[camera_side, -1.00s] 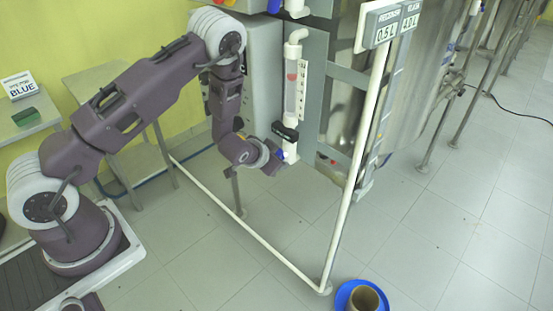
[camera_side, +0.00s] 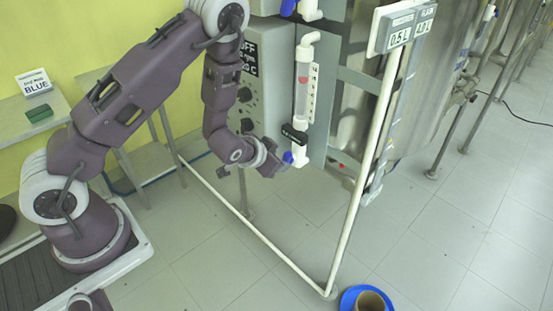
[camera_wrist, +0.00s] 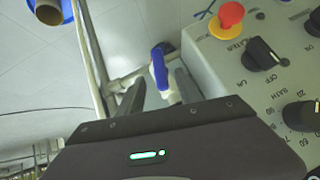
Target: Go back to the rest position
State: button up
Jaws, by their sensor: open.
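My gripper (camera_side: 277,163) is near the lower end of the white and clear glass column (camera_side: 303,90) in the side view. A blue valve handle (camera_side: 288,157) is right by the fingertips. In the wrist view my gripper (camera_wrist: 160,85) has its two fingers apart, with the blue handle (camera_wrist: 158,70) appearing between and beyond their tips. I cannot tell whether a finger touches it. No held object shows.
A grey control box (camera_side: 255,100) with knobs stands close behind my gripper; its red button (camera_wrist: 231,14) shows in the wrist view. A white pipe frame (camera_side: 362,180) crosses in front. A blue dish with a brown pot (camera_side: 370,300) is on the floor.

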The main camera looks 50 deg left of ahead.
jog(key=s+d+r+n+g+h, duration=0.15)
jog(key=s+r, duration=0.25)
jog(key=r, duration=0.5)
jog(key=s+d+r, duration=0.2)
jog(key=s+r, duration=0.1)
jog(key=r, duration=0.7)
jog(key=s+d+r+g, duration=0.1)
jog(key=s+r, duration=0.3)
jog(key=s, duration=0.7)
jog(key=s+d+r+g, duration=0.1)
jog(key=s+r, duration=0.3)
jog(key=s, duration=0.8)
jog(key=shift+d+h, duration=0.3)
jog(key=shift+h, duration=0.15)
